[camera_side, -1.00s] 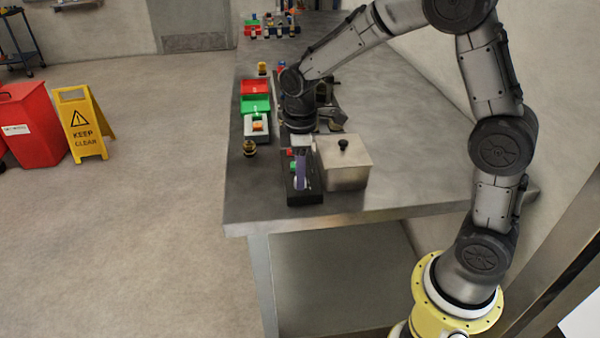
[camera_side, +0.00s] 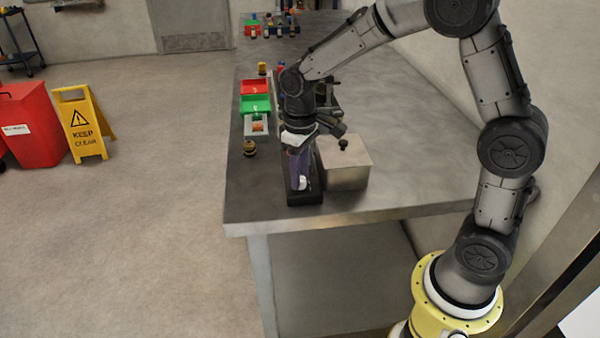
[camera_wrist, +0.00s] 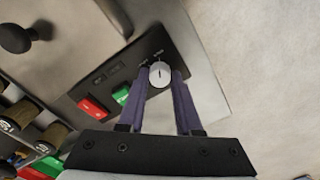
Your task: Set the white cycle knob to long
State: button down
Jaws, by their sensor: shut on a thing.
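The white cycle knob (camera_wrist: 160,74) sits on a dark control panel (camera_wrist: 110,70) in the wrist view, with a dark pointer line on its face. The knob also shows in the side view (camera_side: 302,183) near the front end of the panel's black base (camera_side: 304,198). My gripper (camera_wrist: 161,75) points down at the panel, with its two purple fingers on either side of the knob, shut on it. Small pale labels lie beside the knob but are too small to read, so I cannot tell which setting it points to.
A red button (camera_wrist: 92,107) and a green button (camera_wrist: 121,95) sit on the same panel. A metal box (camera_side: 346,163) with a black knob stands close on the right. Red (camera_side: 254,87) and green (camera_side: 256,104) trays lie behind to the left. The table's front right is clear.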

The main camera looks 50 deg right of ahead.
jog(key=shift+r, duration=0.1)
dwell(0.3)
jog(key=c, duration=0.6)
grip_release()
notch_tip(320, 180, up, 14)
